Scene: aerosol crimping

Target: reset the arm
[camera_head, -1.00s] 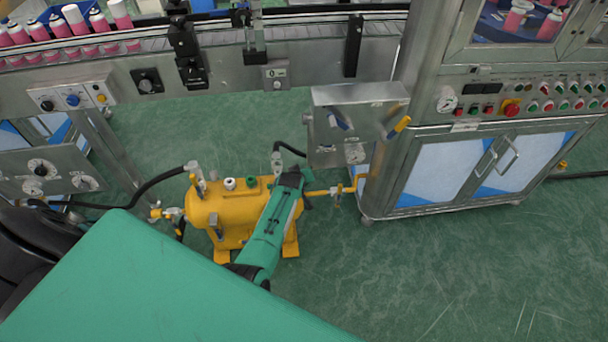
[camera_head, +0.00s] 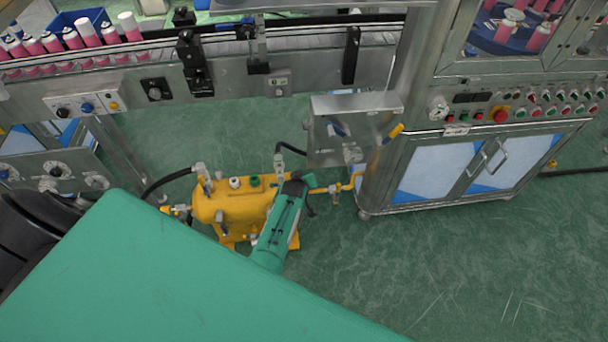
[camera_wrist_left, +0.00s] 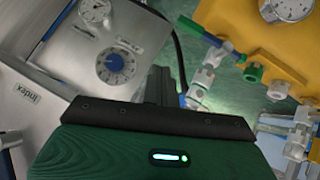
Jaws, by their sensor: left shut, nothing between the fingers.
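My left gripper (camera_wrist_left: 160,85) shows in the left wrist view as a dark finger pair above its green body. It is shut and empty. Beyond it are a grey panel with a blue dial (camera_wrist_left: 115,66) and a yellow tank (camera_wrist_left: 280,35), both apart from the fingers as far as I can tell. Another green link of mine (camera_head: 280,222) reaches up in front of the yellow tank (camera_head: 215,206). I see no right fingers there.
A conveyor (camera_head: 130,52) with several pink and white cans runs along the back. A steel cabinet (camera_head: 400,190) with buttons stands at the right. A grey box (camera_head: 340,140) hangs on its left side. Black hoses run by the tank. Green floor at the lower right is clear.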

